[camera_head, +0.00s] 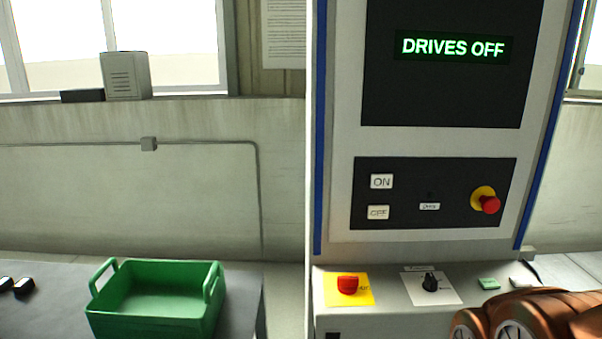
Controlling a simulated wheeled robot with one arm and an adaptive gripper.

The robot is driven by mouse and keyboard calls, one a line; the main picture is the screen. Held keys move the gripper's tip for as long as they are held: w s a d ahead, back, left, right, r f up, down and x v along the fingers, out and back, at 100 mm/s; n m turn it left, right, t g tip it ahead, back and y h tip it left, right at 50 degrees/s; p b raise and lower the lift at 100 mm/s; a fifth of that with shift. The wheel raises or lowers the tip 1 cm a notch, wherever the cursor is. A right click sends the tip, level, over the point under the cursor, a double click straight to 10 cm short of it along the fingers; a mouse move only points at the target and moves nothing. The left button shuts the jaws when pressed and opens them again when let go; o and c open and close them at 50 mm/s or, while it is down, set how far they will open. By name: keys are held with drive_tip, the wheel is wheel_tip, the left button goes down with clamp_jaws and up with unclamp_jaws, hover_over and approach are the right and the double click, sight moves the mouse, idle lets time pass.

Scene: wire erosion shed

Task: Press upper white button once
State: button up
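The upper white button (382,181), marked ON, sits at the left of the dark control panel (450,222) on the upright machine face. A second white button (378,212), marked OFF, is directly below it. The display (453,47) above reads DRIVES OFF in green letters. My arm shows as brown rounded links at the bottom right corner, below and to the right of the buttons. My gripper is not in view, and nothing touches either button.
A red mushroom button on a yellow collar (485,200) is right on the same panel. The ledge below carries a red button on a yellow plate (348,285), a black knob (430,283) and a green button (488,283). A green crate (150,318) stands on the left table.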

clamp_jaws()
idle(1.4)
